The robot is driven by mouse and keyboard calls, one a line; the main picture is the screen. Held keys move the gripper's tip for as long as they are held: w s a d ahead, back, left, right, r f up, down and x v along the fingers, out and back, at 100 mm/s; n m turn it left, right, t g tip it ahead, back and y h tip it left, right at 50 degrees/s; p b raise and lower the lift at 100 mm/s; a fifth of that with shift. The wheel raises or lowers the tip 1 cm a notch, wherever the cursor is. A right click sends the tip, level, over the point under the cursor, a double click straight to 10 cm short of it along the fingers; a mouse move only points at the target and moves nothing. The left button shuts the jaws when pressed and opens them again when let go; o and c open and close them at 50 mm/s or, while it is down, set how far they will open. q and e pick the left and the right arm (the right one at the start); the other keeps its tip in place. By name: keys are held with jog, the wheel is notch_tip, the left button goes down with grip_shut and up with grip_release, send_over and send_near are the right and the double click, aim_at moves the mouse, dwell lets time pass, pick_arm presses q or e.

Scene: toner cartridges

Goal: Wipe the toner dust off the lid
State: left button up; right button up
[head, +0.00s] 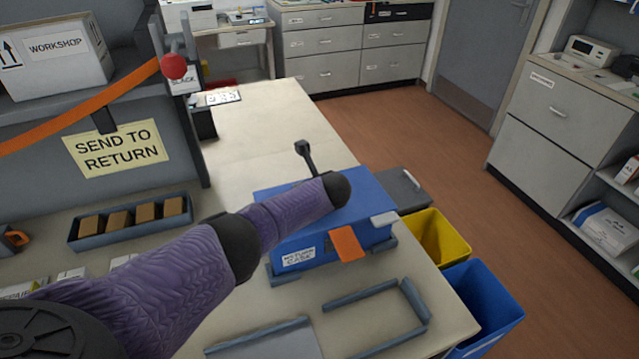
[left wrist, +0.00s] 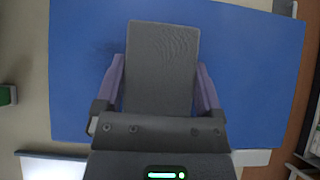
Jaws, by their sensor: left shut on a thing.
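The blue return case (head: 290,235) stands on the bench, and its flat blue lid (left wrist: 250,60) fills most of the left wrist view. A faint dark smudge (left wrist: 106,48) shows on the lid at the upper left of that view. My left gripper (left wrist: 161,75) is shut on a dark grey wiping pad (left wrist: 163,50) with a ribbed patch, over the lid. I cannot tell whether the pad touches the lid. In the head view my left arm crosses the lid and hides the gripper and pad. My right gripper is not in view.
A yellow bin (head: 437,238) and a blue bin (head: 485,300) stand beyond the bench's right edge. Grey rails (head: 415,300) lie in front. A tray of brown blocks (head: 130,226) sits at left.

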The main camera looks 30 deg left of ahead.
pick_arm(q)
jog(key=shift+s+a+r+p, duration=0.1)
jog(key=shift+s+a+p, duration=0.5)
jog(key=shift+s+a, duration=0.1)
jog(key=s+a+p, duration=0.1)
jog(key=s+p, duration=0.1)
jog(key=shift+a+p, duration=0.2)
jog(key=shift+p, duration=0.1)
jog(key=shift+s+a, duration=0.25)
jog(key=shift+s, duration=0.1)
jog(key=shift+s+a+p, duration=0.2)
jog(key=shift+s+p, duration=0.1)
jog(key=shift+p, duration=0.3)
jog(key=shift+s+a+r+p, duration=0.1)
jog(key=shift+s+a+p, duration=0.6)
jog(key=shift+s+p, duration=0.2)
jog(key=shift+s+a, duration=0.2)
jog(key=shift+a, duration=0.05)
jog(key=shift+f, duration=0.2)
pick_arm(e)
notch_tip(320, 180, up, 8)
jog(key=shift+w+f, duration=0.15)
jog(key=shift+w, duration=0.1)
pick_arm(q)
jog(key=shift+w, duration=0.1)
